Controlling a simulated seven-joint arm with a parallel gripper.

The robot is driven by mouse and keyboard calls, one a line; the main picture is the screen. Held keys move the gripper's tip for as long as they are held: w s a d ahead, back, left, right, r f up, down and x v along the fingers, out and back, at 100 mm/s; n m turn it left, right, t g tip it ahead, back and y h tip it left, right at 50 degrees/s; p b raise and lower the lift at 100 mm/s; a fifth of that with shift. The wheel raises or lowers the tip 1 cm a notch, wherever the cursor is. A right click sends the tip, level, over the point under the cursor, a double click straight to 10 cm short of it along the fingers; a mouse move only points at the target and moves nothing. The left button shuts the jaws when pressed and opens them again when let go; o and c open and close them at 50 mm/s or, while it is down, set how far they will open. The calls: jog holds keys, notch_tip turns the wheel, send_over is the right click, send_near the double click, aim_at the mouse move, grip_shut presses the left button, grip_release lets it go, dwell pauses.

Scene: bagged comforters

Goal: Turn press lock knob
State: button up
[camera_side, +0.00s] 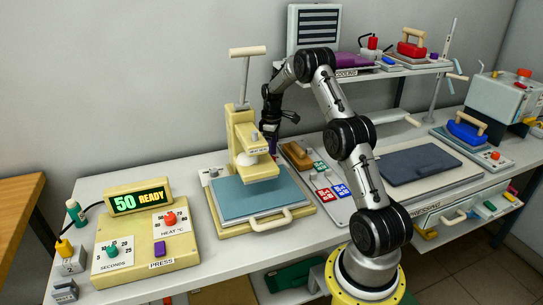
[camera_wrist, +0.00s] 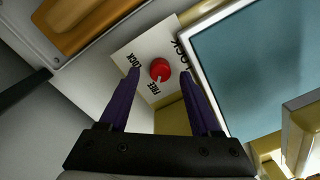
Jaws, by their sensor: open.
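The press lock knob (camera_wrist: 160,69) is a round red knob on a white plate in the wrist view. A small pale mark on its lower edge faces the word FREE; LOCK is printed to the left. My gripper (camera_wrist: 160,74) is open, with one purple finger on each side of the knob and visible gaps between; whether the tips reach its depth I cannot tell. In the side view my gripper (camera_side: 272,144) points down behind and right of the cream heat press (camera_side: 243,135), and the knob is hidden.
The blue press pad (camera_side: 250,194) lies right of the knob in the wrist view (camera_wrist: 260,60). A brown block (camera_side: 296,154) on a grey panel stands right of the press. A control box (camera_side: 118,265) reading 50 READY stands at left.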

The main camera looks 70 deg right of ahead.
jog(key=shift+f, duration=0.7)
grip_shut()
